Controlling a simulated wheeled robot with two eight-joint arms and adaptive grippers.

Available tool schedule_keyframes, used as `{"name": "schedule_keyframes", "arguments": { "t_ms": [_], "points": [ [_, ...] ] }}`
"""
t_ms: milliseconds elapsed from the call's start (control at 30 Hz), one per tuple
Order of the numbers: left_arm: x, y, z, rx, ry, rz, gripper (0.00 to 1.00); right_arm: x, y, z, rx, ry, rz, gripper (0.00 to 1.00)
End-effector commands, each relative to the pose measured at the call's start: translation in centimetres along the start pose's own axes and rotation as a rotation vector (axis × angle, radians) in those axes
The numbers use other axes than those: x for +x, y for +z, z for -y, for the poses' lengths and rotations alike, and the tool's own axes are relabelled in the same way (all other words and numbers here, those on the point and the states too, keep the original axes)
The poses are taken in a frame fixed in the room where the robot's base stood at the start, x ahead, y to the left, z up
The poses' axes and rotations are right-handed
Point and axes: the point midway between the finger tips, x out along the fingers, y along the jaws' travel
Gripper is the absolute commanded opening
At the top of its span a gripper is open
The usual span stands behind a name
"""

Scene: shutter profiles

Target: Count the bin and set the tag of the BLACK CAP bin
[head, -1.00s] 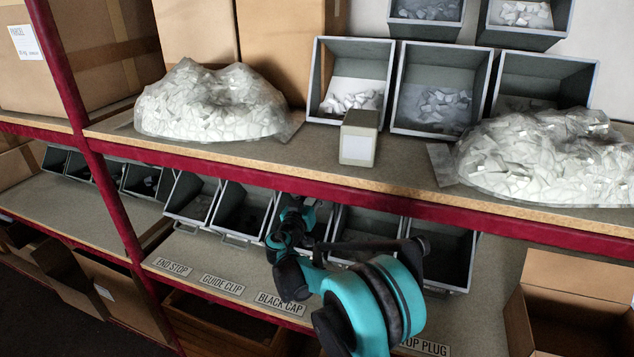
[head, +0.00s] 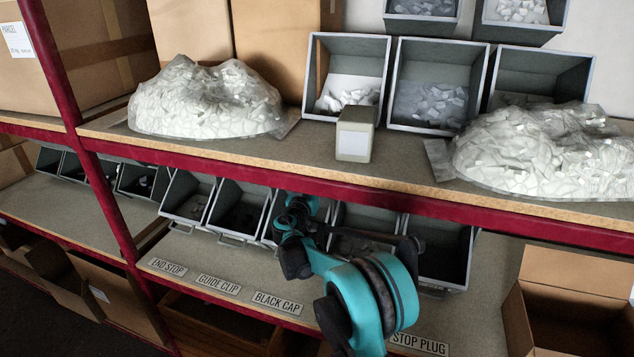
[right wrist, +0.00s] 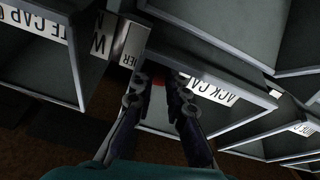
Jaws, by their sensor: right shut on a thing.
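The BLACK CAP bin (head: 267,232) is a grey open bin in the lower-shelf row, largely covered by my right arm in the head view. In the right wrist view its front label (right wrist: 215,92) reads "ACK CAP", the first letters hidden by my finger. My right gripper (right wrist: 159,82) is shut at this bin's front edge, with a small red piece showing between the fingertips; what exactly it grips is mostly hidden. A pale tag plate (right wrist: 130,43) with partly legible letters is beside the fingers. The gripper's fingertips cannot be made out in the head view. My left gripper is not in view.
Neighbouring grey bins (head: 238,207) stand close on both sides. A red shelf beam (head: 210,163) runs above the row. Printed shelf labels, including BLACK CAP (head: 277,302), line the lower edge. Clear bags of white parts (head: 208,100) and a small box (head: 355,135) are on the upper shelf.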

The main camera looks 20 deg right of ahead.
Motion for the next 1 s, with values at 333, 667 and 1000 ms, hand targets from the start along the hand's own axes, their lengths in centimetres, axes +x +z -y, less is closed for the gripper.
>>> {"name": "schedule_keyframes", "arguments": {
  "t_ms": [333,667,1000],
  "points": [
    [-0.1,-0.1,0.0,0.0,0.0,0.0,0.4,0.0,0.1,0.9,-0.254,0.0,0.0,0.0],
    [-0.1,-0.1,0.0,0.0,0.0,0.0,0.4,0.0,0.2,1.1,-0.299,0.0,0.0,0.0],
    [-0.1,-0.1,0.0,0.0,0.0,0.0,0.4,0.0,0.2,1.0,-0.297,0.0,0.0,0.34]
  ]
}}
